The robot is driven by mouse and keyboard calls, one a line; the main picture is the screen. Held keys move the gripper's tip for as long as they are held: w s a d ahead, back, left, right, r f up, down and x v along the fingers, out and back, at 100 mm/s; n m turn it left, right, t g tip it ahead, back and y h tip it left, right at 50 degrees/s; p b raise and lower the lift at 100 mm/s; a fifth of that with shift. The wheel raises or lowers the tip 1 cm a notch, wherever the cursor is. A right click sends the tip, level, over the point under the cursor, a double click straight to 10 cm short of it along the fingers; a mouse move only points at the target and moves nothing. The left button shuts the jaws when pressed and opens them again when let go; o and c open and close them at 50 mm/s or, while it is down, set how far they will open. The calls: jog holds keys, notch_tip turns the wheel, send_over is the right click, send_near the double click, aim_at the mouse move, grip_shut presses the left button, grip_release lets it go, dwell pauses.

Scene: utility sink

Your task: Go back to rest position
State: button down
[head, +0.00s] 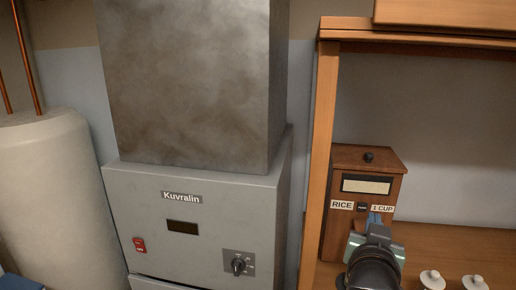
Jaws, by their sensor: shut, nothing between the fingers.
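My gripper (375,218) is at the lower right of the head view, with its fingers pointing away toward the front of a wooden rice dispenser (340,225). The fingers are shut and hold nothing. They are just below the dispenser's small black button (362,207), between the labels "RICE" and "1 CUP". I cannot tell whether they touch the dispenser. My wrist hides the lower right part of the dispenser.
A wooden shelf frame (321,150) surrounds the dispenser. Two white lidded items (432,280) stand on the shelf at the right. A grey Kuvralin machine (205,225) is left of the frame, and a pale tank (50,190) stands farther left.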

jog(key=s+a+r+n+t+y+b, duration=0.2)
jog(key=s+a+r+t, duration=0.2)
jog(key=a+r, duration=0.45)
jog(key=s+a+r+n+t+y+b, duration=0.2)
jog(key=s+a+r+t, duration=0.2)
jog(key=a+r, duration=0.5)
jog(key=s+a+r+n+t+y, duration=0.1)
jog(key=s+a+r+t, duration=0.1)
jog(key=s+r, duration=0.2)
jog(key=s+a+r+t+y+b, duration=0.1)
jog(key=s+a+r+t+y, duration=0.1)
jog(key=s+r, duration=0.3)
jog(key=shift+s+a+n+t, duration=0.35)
jog(key=shift+s+a, duration=0.4)
jog(key=shift+s, duration=0.45)
jog(key=shift+d, duration=0.1)
